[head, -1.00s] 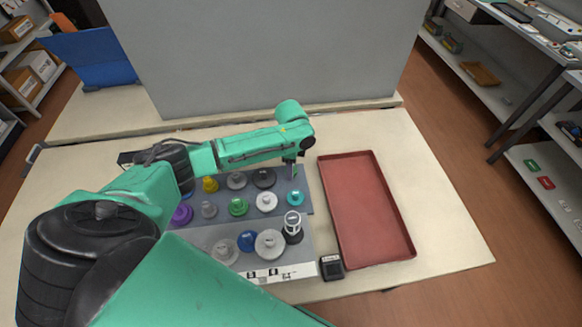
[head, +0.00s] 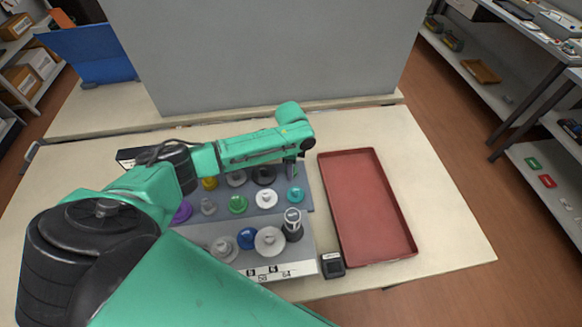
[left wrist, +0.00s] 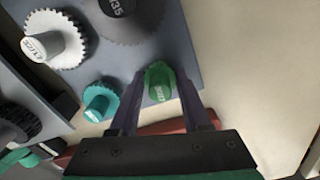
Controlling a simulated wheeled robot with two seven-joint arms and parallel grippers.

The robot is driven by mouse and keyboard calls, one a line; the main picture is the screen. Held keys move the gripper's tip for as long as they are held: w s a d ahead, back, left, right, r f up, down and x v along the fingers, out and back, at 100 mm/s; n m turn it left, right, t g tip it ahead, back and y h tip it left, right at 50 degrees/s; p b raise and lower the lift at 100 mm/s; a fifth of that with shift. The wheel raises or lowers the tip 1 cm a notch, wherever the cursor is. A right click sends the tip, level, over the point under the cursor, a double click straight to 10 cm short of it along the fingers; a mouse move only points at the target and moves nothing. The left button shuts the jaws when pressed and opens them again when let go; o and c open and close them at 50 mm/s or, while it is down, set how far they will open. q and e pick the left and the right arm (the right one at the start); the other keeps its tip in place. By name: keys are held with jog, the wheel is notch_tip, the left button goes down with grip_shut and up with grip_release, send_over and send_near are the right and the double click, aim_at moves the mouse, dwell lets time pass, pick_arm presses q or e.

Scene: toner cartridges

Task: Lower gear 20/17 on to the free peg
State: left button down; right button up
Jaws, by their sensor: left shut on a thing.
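My left gripper (head: 291,170) is at the far right corner of the grey peg board (head: 221,237). In the left wrist view its two dark fingers (left wrist: 160,108) are shut on a small green gear (left wrist: 158,80) with a pale label, too blurred to read for certain. The green gear is upright over the board's corner. Its underside and any peg below it are hidden, so I cannot tell whether it is seated. A teal gear (head: 295,195) stands close by and also shows in the left wrist view (left wrist: 100,98). My right gripper is not in view.
A white gear (head: 266,199), a dark grey gear (head: 263,176) and several other coloured gears stand on the board. A black part with a white top (head: 292,225) stands near its front. A red tray (head: 365,205) lies to the right, beside a small black box (head: 332,265).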

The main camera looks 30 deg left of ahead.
pick_arm(q)
jog(key=shift+c, duration=1.4)
grip_release()
jog(key=shift+r, duration=0.15)
notch_tip(320, 180, up, 14)
jog(key=b, duration=0.1)
jog(key=shift+r, duration=0.15)
